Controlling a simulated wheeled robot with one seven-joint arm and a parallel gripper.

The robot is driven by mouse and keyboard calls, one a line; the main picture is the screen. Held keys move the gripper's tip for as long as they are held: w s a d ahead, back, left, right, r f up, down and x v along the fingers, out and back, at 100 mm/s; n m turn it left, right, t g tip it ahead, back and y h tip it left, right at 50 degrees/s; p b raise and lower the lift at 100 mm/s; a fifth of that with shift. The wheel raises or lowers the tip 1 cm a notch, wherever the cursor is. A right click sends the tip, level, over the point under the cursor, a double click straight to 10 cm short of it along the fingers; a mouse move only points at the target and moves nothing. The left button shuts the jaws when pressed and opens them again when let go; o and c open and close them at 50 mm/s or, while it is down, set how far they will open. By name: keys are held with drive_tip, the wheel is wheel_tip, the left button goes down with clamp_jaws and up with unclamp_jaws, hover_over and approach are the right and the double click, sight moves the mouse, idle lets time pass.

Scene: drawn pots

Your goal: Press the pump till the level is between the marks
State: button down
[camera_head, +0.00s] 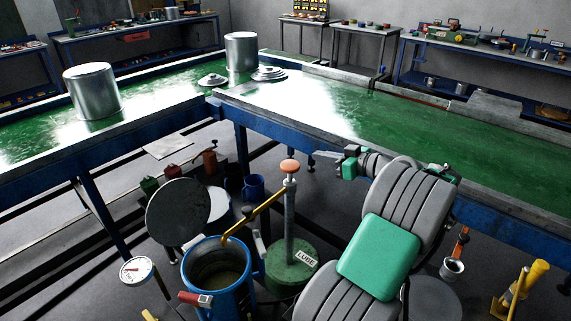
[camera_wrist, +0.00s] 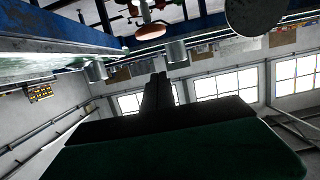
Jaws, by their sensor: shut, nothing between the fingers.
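The pump has a round orange knob (camera_head: 290,167) on an upright grey rod, above a green base (camera_head: 292,266) labelled LUBE. Its brass spout (camera_head: 253,214) reaches left over an open blue pot (camera_head: 216,250). Dark liquid shows low inside the pot; I cannot make out any marks. My gripper (camera_head: 318,156) is right of the knob at about its height in the picture, apart from it. In the wrist view my gripper (camera_wrist: 161,78) is shut and empty, its dark fingers together. The knob (camera_wrist: 149,31) shows there above the fingertips.
A round dial (camera_head: 138,270) stands left of the pot, and a grey disc lid (camera_head: 178,212) tilts behind it. A green-topped bench (camera_head: 300,100) with steel pots (camera_head: 241,52) runs behind the pump. A yellow-handled tool (camera_head: 535,275) stands at right.

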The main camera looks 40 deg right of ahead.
hover_over(296, 168)
drive_tip(key=shift+s+f, duration=0.2)
drive_tip(key=shift+f, duration=0.75)
drive_tip(key=f, duration=0.1)
drive_tip(key=f+p, duration=0.1)
drive_tip(key=f, duration=0.1)
drive_tip(key=shift+w+d+f, duration=0.15)
drive_tip(key=shift+w+f, duration=0.1)
drive_tip(key=shift+f, duration=0.5)
